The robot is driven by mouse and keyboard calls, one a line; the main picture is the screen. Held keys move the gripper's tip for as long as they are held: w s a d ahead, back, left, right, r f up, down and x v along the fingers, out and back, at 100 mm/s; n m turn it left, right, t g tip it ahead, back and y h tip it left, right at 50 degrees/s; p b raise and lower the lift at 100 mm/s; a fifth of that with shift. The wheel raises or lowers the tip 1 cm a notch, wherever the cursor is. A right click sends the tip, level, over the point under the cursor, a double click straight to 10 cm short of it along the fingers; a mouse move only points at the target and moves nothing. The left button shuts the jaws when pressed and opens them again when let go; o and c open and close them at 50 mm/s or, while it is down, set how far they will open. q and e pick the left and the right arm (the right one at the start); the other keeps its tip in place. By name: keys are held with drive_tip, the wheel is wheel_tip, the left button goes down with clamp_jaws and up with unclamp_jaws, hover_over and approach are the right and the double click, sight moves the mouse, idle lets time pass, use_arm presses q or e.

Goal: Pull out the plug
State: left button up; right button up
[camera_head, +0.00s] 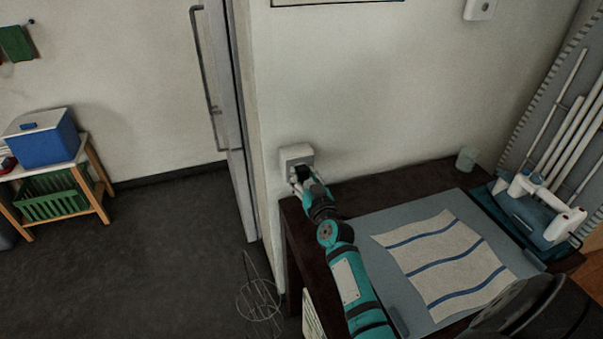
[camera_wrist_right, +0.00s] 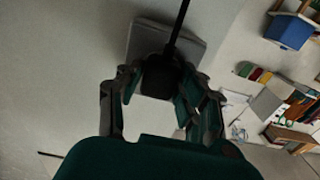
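A pale wall socket (camera_head: 297,155) sits low on the wall by the corner, above the left end of the dark counter. My right gripper (camera_head: 301,181) reaches up to the socket's front. In the right wrist view, a dark plug (camera_wrist_right: 160,77) sits against the grey socket box (camera_wrist_right: 146,42), with a black cable (camera_wrist_right: 180,22) running up from it. The fingers of my right gripper (camera_wrist_right: 160,86) lie on both sides of the plug and appear to touch it. The plug is mostly hidden in the head view. My left gripper is not in view.
The counter (camera_head: 405,178) holds a grey mat with a striped cloth (camera_head: 445,262), a small cup (camera_head: 467,158) and a blue-white rack (camera_head: 535,205) at right. A door (camera_head: 238,130) stands left of the corner. A shelf with a blue box (camera_head: 45,142) is far left.

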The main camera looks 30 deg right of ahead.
sight(304, 176)
clamp_jaws()
drive_tip(key=shift+s, duration=0.15)
drive_tip(key=shift+p+v, duration=1.2)
drive_tip(key=shift+v, duration=1.7)
